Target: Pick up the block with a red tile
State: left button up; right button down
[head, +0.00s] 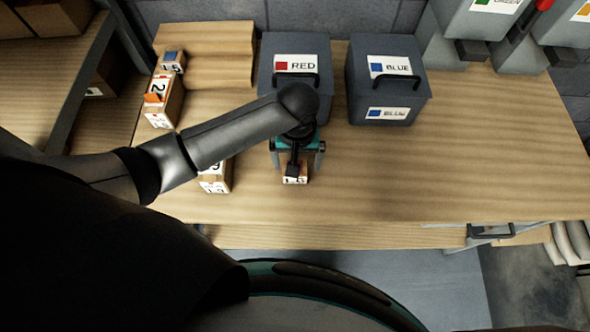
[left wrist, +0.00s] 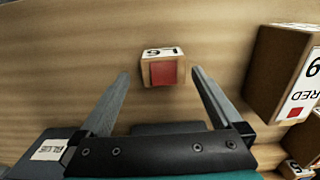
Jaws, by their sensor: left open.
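A small wooden block (head: 294,180) sits on the wooden table below my left gripper in the head view, mostly covered by it. In the left wrist view the block (left wrist: 163,70) shows a red tile on one face and a number label on top. My left gripper (head: 297,167) is open, pointing down at the table. In the left wrist view its fingers (left wrist: 160,74) stand on either side of the block, with a gap on each side. My right gripper is not in view.
A grey bin marked RED (head: 295,50) and one marked BLUE (head: 387,80) stand behind. Taller blocks stand left of the gripper (head: 215,180) and at the left edge (head: 163,105). A larger box marked RED (left wrist: 285,65) is beside the block. The table's right side is clear.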

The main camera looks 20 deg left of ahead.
pick_arm(q)
jog(key=shift+w+a+f+b, duration=0.1)
jog(key=shift+a+f+b, duration=0.1)
jog(key=shift+f, duration=1.15)
jog(key=shift+w+a+f+b, duration=0.1)
jog(key=shift+f+b, duration=0.1)
jog(key=shift+f, duration=1.1)
jog(key=shift+c, duration=0.2)
jog(key=c, duration=1.2)
jog(key=shift+r, duration=0.15)
jog(key=shift+c, duration=0.2)
